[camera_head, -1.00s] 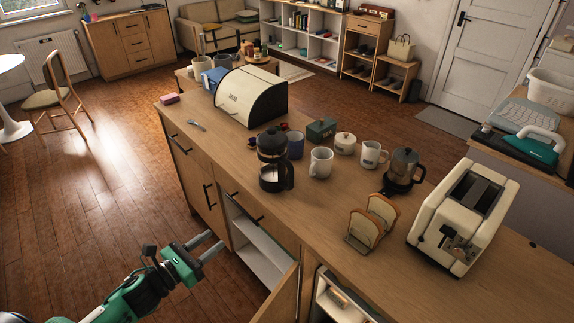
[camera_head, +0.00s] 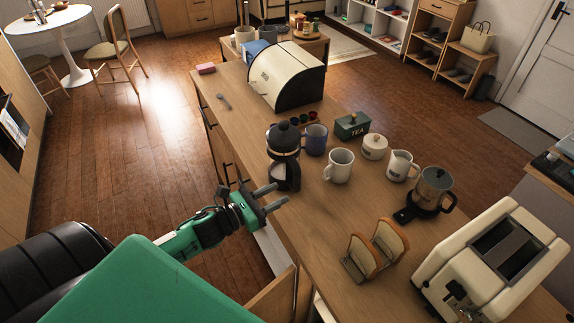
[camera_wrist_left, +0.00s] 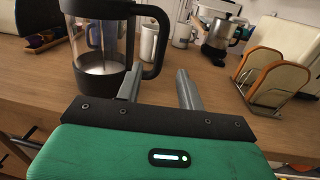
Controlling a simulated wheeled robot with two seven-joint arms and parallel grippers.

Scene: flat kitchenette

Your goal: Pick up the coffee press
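The coffee press (camera_head: 283,158), with a black lid, black handle and clear glass body, stands upright on the wooden counter near its front edge. My left gripper (camera_head: 278,197) is open and empty in front of the press, close to its base in the picture. In the left wrist view the press (camera_wrist_left: 100,45) stands beyond and left of the open fingers (camera_wrist_left: 158,88), its black handle on the side toward them. I cannot tell whether a finger touches it. My right gripper is in neither view.
A blue mug (camera_head: 315,140) stands right behind the press and a white mug (camera_head: 339,166) to its right. A toast rack (camera_head: 374,250), moka pot (camera_head: 432,188) and toaster (camera_head: 492,262) stand further right. The counter left of the press is mostly clear.

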